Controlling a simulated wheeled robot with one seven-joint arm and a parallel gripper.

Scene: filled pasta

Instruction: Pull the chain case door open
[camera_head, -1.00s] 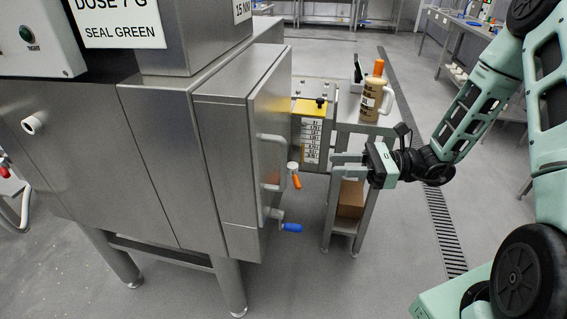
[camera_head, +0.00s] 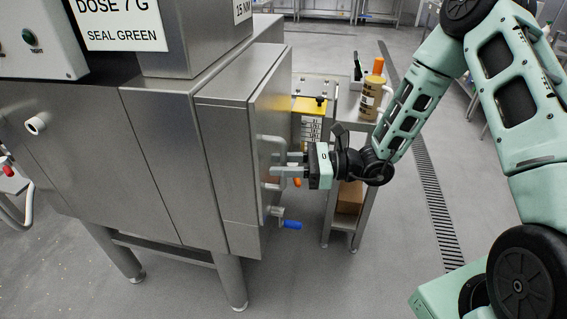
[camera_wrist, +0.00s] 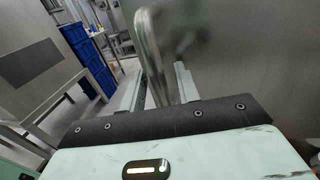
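The chain case door (camera_head: 266,110) is a plain steel panel on the right side of the machine, and it looks shut. Its handle (camera_head: 272,138) is a curved metal bar standing off the panel; in the wrist view the handle (camera_wrist: 150,50) is a bright upright bar. My gripper (camera_head: 283,164) is at the handle with its fingers pointing left to the door. In the wrist view my gripper (camera_wrist: 163,85) has its two fingers apart, with the bar between them. I cannot see clear contact of both fingers with the bar.
An orange-handled valve (camera_head: 297,183) and a blue-handled valve (camera_head: 291,225) sit just below the gripper. A steel stand (camera_head: 357,130) with a brown-labelled bottle (camera_head: 371,100) is behind it. Blue crates (camera_wrist: 85,50) show in the wrist view.

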